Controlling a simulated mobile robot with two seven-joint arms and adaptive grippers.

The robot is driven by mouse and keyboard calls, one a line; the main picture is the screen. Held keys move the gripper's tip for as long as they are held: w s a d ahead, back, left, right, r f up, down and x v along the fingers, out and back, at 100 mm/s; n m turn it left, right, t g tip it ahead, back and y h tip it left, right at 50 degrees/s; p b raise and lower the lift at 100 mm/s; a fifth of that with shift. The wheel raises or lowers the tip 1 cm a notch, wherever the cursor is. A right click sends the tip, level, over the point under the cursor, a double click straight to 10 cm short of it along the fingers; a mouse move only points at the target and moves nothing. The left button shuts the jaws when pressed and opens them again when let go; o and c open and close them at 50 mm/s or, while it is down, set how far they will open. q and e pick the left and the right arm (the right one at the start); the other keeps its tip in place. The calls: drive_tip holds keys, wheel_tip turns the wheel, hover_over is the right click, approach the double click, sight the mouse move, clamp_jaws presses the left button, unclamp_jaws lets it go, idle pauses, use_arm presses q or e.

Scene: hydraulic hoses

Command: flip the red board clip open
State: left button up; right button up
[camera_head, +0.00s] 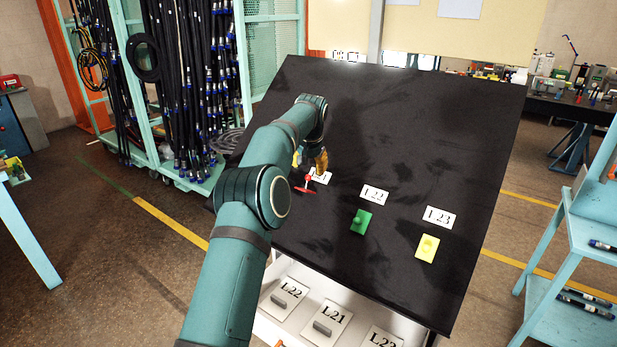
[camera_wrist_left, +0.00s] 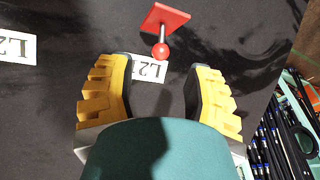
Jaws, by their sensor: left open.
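The red board clip (camera_head: 305,190) is on the black sloping board, by the label L21 (camera_head: 321,177). In the left wrist view, its red plate (camera_wrist_left: 165,17) is at the top. My left gripper (camera_head: 311,160) is just above the clip in the head view, partly hidden by my arm. In the wrist view my left gripper (camera_wrist_left: 158,68) is open, its yellow fingers wide apart, with the ball centred just beyond the fingertips. No contact shows. My right gripper is not in view.
A green clip (camera_head: 361,222) and a yellow clip (camera_head: 427,248) sit to the right on the black board (camera_head: 420,130), below their labels. Hoses hang on a teal rack (camera_head: 243,60) at the left. A light blue shelf (camera_head: 580,230) stands at the right. The board's upper part is clear.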

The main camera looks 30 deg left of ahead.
use_arm(q)
drive_tip(key=shift+v, duration=2.35)
